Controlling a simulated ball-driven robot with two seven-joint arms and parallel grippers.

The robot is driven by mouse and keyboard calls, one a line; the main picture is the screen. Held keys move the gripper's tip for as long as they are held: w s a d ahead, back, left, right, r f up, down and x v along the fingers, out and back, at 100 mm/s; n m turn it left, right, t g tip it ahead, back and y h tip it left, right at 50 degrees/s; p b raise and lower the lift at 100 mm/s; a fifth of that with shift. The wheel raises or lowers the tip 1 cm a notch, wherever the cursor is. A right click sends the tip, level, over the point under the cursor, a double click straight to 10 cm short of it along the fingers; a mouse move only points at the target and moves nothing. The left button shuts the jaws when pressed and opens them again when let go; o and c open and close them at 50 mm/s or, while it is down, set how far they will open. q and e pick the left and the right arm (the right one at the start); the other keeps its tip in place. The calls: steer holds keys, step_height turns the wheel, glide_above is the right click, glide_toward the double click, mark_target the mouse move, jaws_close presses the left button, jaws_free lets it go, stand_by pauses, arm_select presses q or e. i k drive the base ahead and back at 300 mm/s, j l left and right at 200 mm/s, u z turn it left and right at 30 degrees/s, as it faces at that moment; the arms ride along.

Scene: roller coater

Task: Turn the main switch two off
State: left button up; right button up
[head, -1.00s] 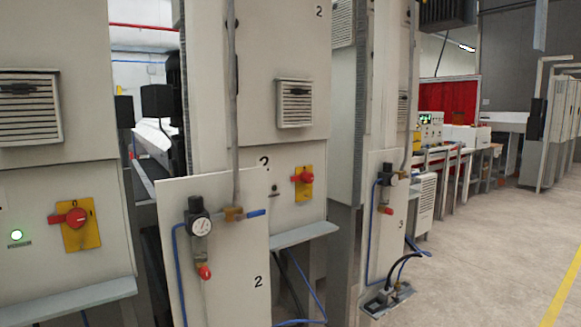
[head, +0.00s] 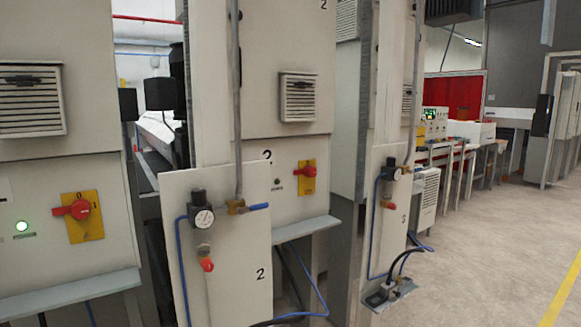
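A red rotary switch on a yellow plate (head: 307,177) sits on the middle cabinet (head: 300,150), above a small shelf and behind the panel marked 2. Its red handle points to the left, roughly level. A second red rotary switch on a yellow plate (head: 82,216) is on the nearer left cabinet, with 0 and 1 marks beside it. Neither of my grippers shows in the head view.
The white panel marked 2 (head: 235,275) with a pressure gauge (head: 202,218), a blue-handled valve and blue hose stands in front of the middle cabinet. A similar panel (head: 385,225) stands further right. Shelf ledges (head: 290,235) stick out. The floor (head: 480,260) at right is clear.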

mark_target(310, 171)
steer(key=i+l, duration=0.3)
steer(key=i+l+u, duration=0.1)
steer(key=i+l, duration=0.15)
steer(key=l, duration=0.15)
steer(key=i+l+u, duration=0.1)
steer(key=i+l, duration=0.45)
steer(key=l, duration=0.25)
steer(key=i+l+u, duration=0.1)
steer(key=i+l, duration=0.15)
steer(key=l, duration=0.15)
